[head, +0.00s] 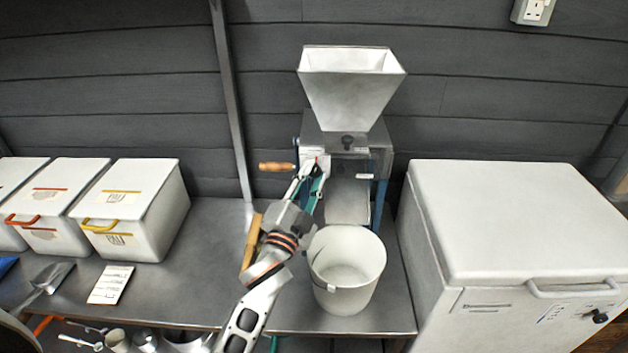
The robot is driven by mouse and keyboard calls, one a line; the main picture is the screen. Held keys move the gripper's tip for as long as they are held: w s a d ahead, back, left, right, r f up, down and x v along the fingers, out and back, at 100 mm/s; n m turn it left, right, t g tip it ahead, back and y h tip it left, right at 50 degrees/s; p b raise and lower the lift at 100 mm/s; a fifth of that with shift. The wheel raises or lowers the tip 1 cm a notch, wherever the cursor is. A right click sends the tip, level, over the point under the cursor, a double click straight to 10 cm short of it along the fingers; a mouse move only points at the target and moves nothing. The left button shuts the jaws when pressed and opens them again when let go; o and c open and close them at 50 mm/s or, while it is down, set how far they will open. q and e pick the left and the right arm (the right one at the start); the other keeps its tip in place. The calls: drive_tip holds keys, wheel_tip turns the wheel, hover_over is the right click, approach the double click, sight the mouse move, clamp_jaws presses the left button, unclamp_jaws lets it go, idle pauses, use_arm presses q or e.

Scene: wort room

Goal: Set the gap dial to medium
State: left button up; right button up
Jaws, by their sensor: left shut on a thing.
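The grain mill (335,124) stands at the back of the steel bench. A pale plate (312,151) shows at the front left of its body. My left gripper (314,170) reaches up to this spot from below. Its fingers are shut on what appears to be the gap dial, which they hide almost fully. I cannot read the dial's setting. A black knob (347,142) shows on the mill's front, to the right of my fingers. My right gripper is not in view.
A wooden crank handle (277,166) sticks out left of the mill. A white bucket (345,272) stands in front, close to my left arm. A white hopper (352,84) tops the mill. Lidded bins (142,208) stand left, a large white chest (515,225) right.

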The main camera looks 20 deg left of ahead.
use_arm(q)
drive_tip(key=shift+f+n+b, duration=0.2)
drive_tip(key=shift+n+b, duration=0.15)
drive_tip(key=shift+n, duration=0.45)
drive_tip(key=shift+r+n+y, duration=0.1)
drive_tip(key=shift+n+y, duration=0.2)
drive_tip(key=shift+y, duration=0.1)
drive_tip(key=shift+t, duration=0.3)
drive_tip(key=o, duration=1.1)
drive_tip(key=v, duration=0.7)
drive_tip(key=shift+s, duration=0.25)
